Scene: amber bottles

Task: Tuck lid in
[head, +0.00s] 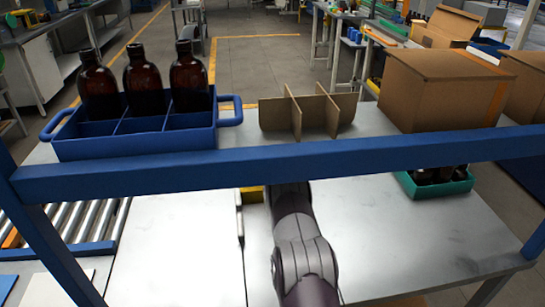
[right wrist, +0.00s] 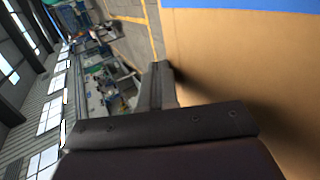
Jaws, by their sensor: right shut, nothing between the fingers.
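A brown cardboard box (head: 440,98) stands at the right of the work table, behind the blue beam. Its top lid (head: 447,62) looks folded down over the box; whether its edge is tucked inside cannot be told. In the right wrist view a broad cardboard surface (right wrist: 240,70) fills the right side, very near. My right gripper (right wrist: 158,80) is shut and empty beside that cardboard; whether it touches is unclear. In the head view one arm of mine reaches in from the bottom middle and passes under the beam, with no gripper showing. My left gripper is not in view.
The blue beam (head: 270,164) crosses the whole head view. A blue crate (head: 135,145) with three amber bottles stands at the left. A cardboard divider (head: 308,112) stands in the middle. A green tray (head: 435,186) of dark bottles shows under the beam. The table front (head: 420,250) is clear.

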